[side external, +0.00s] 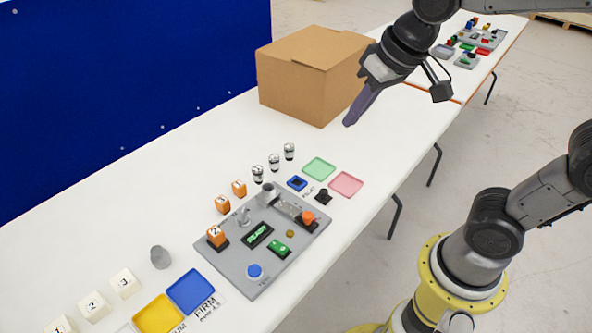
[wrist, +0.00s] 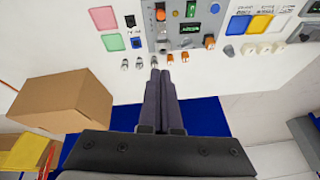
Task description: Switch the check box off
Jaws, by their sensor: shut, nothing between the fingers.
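The grey control panel (side external: 232,262) lies on the white table. It carries a lit green display (side external: 257,235), a green rocker switch (side external: 279,248), a blue button (side external: 255,271), an orange knob (side external: 308,217) and an orange block marked 2 (side external: 216,236). I cannot tell for certain which part is the check box's switch. In the wrist view the display (wrist: 190,28) and the green switch (wrist: 191,9) show near the top edge. My gripper (side external: 349,122) is shut and empty, above the table to the upper right of the panel. Its fingertips (wrist: 160,72) touch nothing.
A cardboard box (side external: 315,75) stands behind my gripper. Small cylinders (side external: 274,162), orange blocks (side external: 239,188), a green tray (side external: 319,168) and a pink tray (side external: 346,184) lie around the panel. Blue (side external: 191,291) and yellow (side external: 158,314) trays are at the front.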

